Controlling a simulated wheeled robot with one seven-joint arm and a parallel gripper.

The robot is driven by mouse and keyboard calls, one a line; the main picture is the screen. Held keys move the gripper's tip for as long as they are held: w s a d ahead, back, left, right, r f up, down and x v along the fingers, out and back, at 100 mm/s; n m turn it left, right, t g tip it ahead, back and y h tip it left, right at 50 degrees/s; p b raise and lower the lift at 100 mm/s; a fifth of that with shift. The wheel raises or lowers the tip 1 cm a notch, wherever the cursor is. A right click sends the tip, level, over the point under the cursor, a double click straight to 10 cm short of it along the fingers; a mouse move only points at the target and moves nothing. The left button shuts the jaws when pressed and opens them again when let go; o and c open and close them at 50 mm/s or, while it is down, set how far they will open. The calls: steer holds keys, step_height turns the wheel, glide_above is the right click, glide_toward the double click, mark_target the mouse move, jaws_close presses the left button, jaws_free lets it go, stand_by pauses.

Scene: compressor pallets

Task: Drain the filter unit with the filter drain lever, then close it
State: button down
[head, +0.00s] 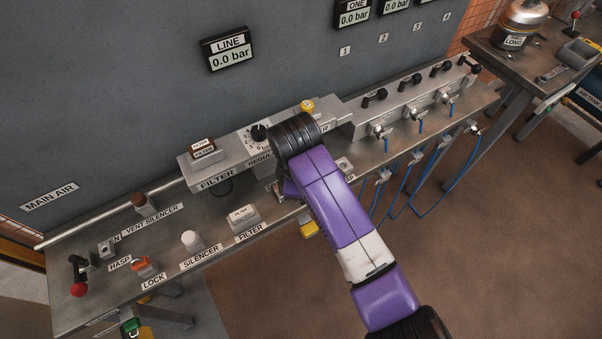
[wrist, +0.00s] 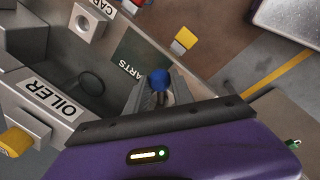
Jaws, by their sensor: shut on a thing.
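My gripper (wrist: 159,92) is shut on a small part with a round blue knob (wrist: 158,76), which shows between the fingertips in the wrist view. I cannot read a label on it, so I cannot tell whether it is the filter drain lever. In the head view my purple arm comes in from the lower right and hides the gripper tip and this part. The grey filter unit (head: 208,174), labelled FILTER, is left of my wrist, with a dark ring-like shape below it. The regulator with a black knob (head: 259,133) is beside it.
The wrist view shows the OILER block (wrist: 54,97), a yellow knob (wrist: 18,142) and a dark PARTS mat (wrist: 138,58). In the head view the LINE gauge (head: 229,49) reads 0.0 bar. A red lock (head: 145,266) and FILTER box (head: 243,215) stand on the bench front.

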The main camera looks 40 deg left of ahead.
steer(key=s+m+p, duration=0.1)
steer(key=m, duration=0.1)
steer(key=m+p, duration=0.1)
steer(key=shift+s+r+m+h+p, duration=0.2)
steer(key=shift+s+m+h+p, duration=0.1)
steer(key=shift+s+m+p, duration=0.1)
steer(key=shift+s+a+f+m+h+p, duration=0.15)
steer(key=shift+s+m+p, duration=0.1)
steer(key=shift+m, duration=0.45)
steer(key=shift+s+r+m+h+p, duration=0.1)
steer(key=shift+s+m+p, duration=0.2)
steer(key=shift+m, duration=0.4)
steer(key=shift+s+a+f+m+h+p, duration=0.15)
steer(key=shift+s+m+p, duration=0.1)
steer(key=shift+m, duration=0.45)
steer(key=c, duration=1.1)
jaws_free()
step_height(320, 180, up, 8)
steer(key=s, duration=0.1)
steer(key=shift+s+f+b, duration=0.15)
steer(key=shift+s+b, duration=0.1)
steer(key=shift+b, duration=0.15)
steer(key=shift+a, duration=0.1)
